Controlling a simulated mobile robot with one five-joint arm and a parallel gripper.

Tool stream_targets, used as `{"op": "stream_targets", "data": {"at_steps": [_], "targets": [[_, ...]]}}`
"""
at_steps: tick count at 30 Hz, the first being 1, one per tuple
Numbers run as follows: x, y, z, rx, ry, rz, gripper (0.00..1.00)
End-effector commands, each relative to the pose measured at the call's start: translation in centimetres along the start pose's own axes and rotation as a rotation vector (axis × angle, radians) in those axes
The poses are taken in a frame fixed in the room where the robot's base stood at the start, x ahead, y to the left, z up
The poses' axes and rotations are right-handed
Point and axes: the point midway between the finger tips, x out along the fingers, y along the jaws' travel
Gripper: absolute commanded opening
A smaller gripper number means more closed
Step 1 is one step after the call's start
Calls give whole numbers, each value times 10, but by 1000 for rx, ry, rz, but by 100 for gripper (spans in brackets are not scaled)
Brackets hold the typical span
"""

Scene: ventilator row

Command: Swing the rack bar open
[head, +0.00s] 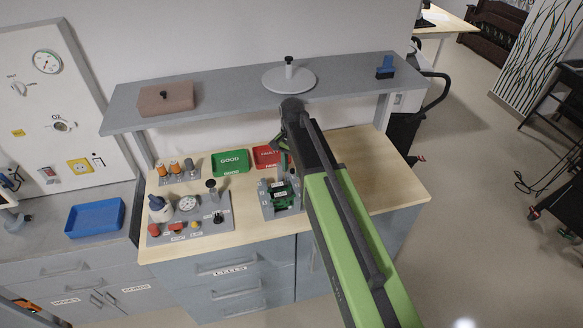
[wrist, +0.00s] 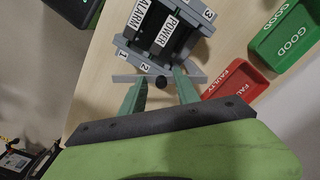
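The grey card rack (head: 268,208) stands on the wooden bench top and holds cards labelled ALARM and POWER; it shows from above in the wrist view (wrist: 122,42). The rack bar (wrist: 200,79) is a thin grey bar lying across the rack's near end in the wrist view. A black knob (wrist: 161,82) sits on the bar near its middle. My gripper (wrist: 160,80) is open, with one green finger on each side of the knob and visible gaps between. In the head view my arm hides part of the rack, and the bar cannot be made out.
A green GOOD tray (head: 231,162) and a red FAULTY tray (head: 266,156) lie behind the rack. A grey shelf (head: 225,95) runs above the bench. A panel with knobs and a gauge (head: 188,204) stands to the left. The bench's right side is clear.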

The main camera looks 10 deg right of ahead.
Motion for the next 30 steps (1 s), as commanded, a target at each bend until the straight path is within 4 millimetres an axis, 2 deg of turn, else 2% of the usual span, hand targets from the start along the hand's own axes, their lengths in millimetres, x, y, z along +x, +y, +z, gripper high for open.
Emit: {"op": "stream_targets", "data": {"at_steps": [5,8,18,20,29,30], "targets": [[-2,-1,1,-1,0,-1,38],[-10,-2,1,-2,0,-1,38],[-68,-1,1,-2,0,0,38],[-74,-1,1,-2,0,0,38],[-75,-1,1,-1,0,0,38],[-74,-1,1,-2,0,0,34]]}}
